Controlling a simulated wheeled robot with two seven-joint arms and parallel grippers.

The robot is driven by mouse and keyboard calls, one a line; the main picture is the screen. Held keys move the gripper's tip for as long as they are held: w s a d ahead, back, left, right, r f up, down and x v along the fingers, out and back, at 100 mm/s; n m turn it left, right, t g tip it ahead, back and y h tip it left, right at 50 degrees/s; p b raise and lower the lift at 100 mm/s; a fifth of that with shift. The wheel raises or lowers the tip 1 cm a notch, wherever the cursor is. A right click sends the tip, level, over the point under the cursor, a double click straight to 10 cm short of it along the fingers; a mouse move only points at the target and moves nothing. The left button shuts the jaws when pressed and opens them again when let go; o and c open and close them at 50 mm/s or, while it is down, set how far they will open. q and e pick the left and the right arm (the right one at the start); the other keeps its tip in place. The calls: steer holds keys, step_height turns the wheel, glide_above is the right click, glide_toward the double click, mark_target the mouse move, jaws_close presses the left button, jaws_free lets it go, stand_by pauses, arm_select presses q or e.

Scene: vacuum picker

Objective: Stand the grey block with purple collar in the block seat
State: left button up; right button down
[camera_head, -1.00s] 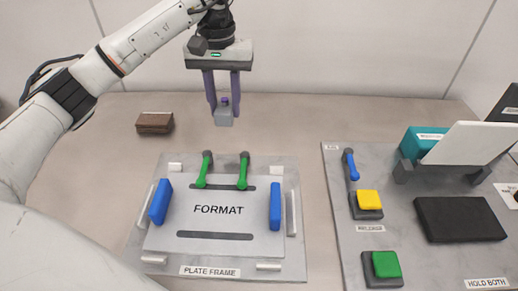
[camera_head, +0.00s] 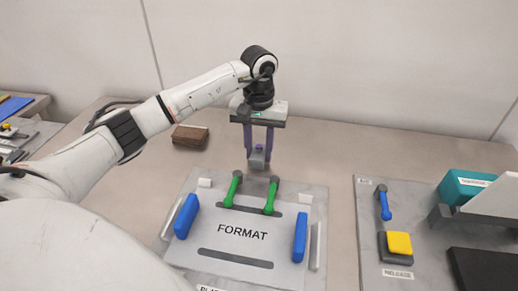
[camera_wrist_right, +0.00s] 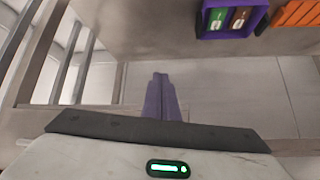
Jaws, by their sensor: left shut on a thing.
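My left gripper (camera_head: 257,158) points down behind the plate frame in the head view. Its purple fingers are shut on the grey block with purple collar (camera_head: 257,162), which hangs upright just behind the green levers. I cannot tell how high it is above the surface. I cannot make out the block seat in these views. My right gripper (camera_wrist_right: 160,76) shows in the right wrist view with its purple fingers together, nothing visible between them.
The FORMAT plate (camera_head: 240,265) has two green levers (camera_head: 270,197) and blue grips (camera_head: 186,216). A brown block (camera_head: 190,137) lies back left. A panel with a yellow button (camera_head: 400,243) and blue lever (camera_head: 384,205) stands right. The right wrist view shows a purple tray (camera_wrist_right: 257,22).

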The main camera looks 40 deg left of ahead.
arm_select(q)
steer(key=shift+f, duration=0.15)
steer(key=o, duration=1.1)
